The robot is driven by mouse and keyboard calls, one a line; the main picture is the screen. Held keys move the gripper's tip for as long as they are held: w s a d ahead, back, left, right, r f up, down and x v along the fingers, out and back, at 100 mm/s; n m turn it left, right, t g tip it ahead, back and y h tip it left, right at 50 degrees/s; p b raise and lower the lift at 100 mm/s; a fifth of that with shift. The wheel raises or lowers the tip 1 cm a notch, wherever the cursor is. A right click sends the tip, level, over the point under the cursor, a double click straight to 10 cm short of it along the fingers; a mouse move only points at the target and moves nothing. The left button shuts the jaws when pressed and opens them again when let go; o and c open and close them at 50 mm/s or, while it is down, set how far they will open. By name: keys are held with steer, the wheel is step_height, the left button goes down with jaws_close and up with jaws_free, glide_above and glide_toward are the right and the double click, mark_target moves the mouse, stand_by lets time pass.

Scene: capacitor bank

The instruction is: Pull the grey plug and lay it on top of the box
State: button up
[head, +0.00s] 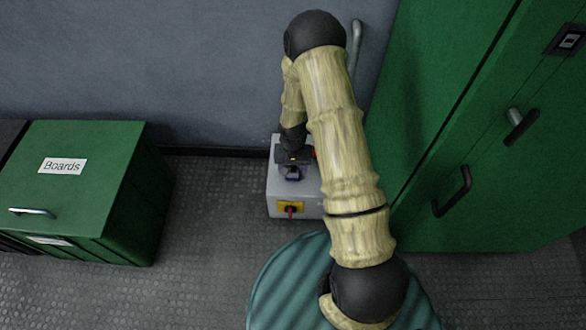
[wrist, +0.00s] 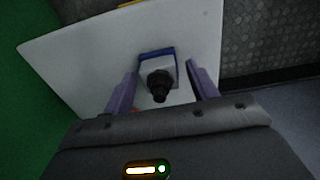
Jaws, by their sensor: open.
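The grey box (head: 277,205) stands on the floor against the wall, with a red and yellow switch (head: 290,208) on its front. My gripper (head: 292,172) is over its top, open and pointing down. In the wrist view, the grey plug (wrist: 148,74) with a black end (wrist: 159,86) sits at a blue socket (wrist: 155,53) on the box's pale top face (wrist: 85,62). The purple fingers of my gripper (wrist: 161,74) are on either side of the plug, with gaps showing. In the head view my gripper hides most of the plug.
A green box labelled Boards (head: 100,165) stands to the left, with clear floor (head: 215,200) between. A tall green cabinet (head: 480,130) with black handles is close on the right. The blue-grey wall (head: 180,70) is behind, with a grey pipe (head: 355,45).

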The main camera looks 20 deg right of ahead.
jaws_close()
steer(key=shift+r+p, duration=2.75)
steer(key=shift+r, duration=0.3)
